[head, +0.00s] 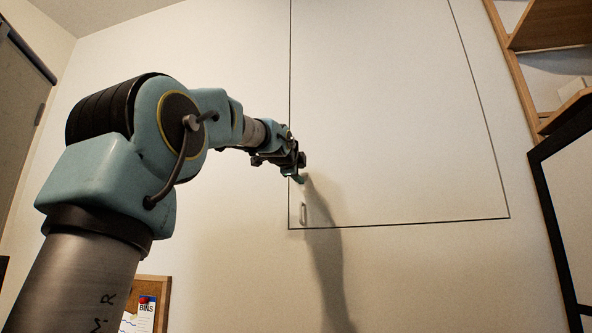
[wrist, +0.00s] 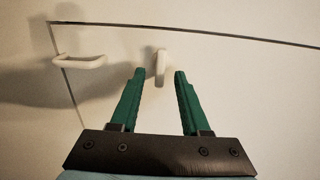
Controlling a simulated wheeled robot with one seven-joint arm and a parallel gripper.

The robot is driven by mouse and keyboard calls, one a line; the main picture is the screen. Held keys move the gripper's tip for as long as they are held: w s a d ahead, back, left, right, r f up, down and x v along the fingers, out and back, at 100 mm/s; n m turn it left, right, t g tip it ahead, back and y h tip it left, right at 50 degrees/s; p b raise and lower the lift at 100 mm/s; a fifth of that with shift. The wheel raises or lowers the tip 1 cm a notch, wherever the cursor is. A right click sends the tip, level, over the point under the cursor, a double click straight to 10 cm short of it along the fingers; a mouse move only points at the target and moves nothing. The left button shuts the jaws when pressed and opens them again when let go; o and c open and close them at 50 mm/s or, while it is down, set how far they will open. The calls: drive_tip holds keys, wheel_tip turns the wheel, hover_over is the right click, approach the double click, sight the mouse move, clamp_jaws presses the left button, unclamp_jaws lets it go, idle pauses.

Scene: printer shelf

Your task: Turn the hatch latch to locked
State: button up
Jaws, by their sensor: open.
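The hatch (head: 400,120) is a large pale panel outlined by a thin dark line on the wall. A small white lever, which looks like the latch (wrist: 160,66), shows in the wrist view, upright in that picture. My gripper (head: 300,175) is in front of the hatch near its left edge and hides the latch in the head view. In the wrist view my gripper (wrist: 160,72) has its two green fingers apart, with the latch seen between the tips. I cannot tell whether the tips reach around it. Nothing is held.
Wooden shelves (head: 545,60) and a black-framed panel (head: 548,200) stand at right. A pinboard (head: 150,300) is low at left.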

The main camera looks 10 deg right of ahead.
drive_tip(key=b+v, duration=0.4)
drive_tip(key=v, duration=0.6)
drive_tip(key=shift+b, duration=0.4)
drive_tip(key=shift+f, duration=0.1)
